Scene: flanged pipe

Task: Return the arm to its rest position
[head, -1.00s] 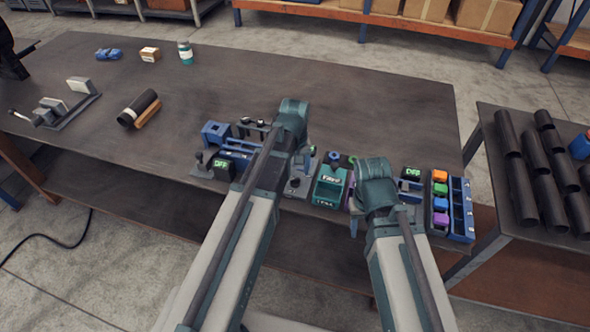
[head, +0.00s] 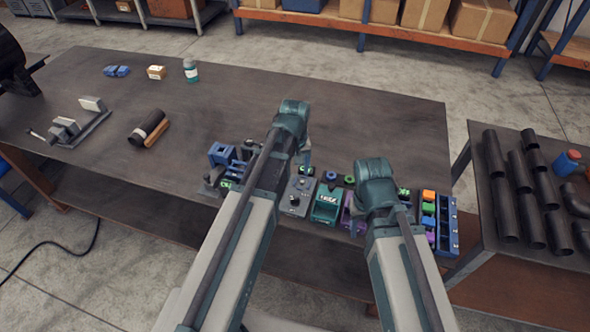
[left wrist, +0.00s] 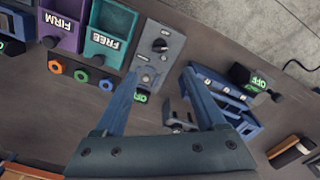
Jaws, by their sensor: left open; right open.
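My left gripper (left wrist: 160,85) is open and empty in the left wrist view, its two fingers spread above the fixtures on the bench. In the head view my left arm (head: 290,118) reaches over the bench, its wrist hiding the fingers. My right arm (head: 376,185) ends over the bench's near edge at the right, and its fingers are hidden below the wrist.
Below the arms are a grey switch box (head: 294,196), a green FREE bin (head: 327,204), a purple bin and a blue rack (head: 447,225). A second table (head: 475,160) at right holds several black pipes (head: 530,190). The bench's far middle is clear.

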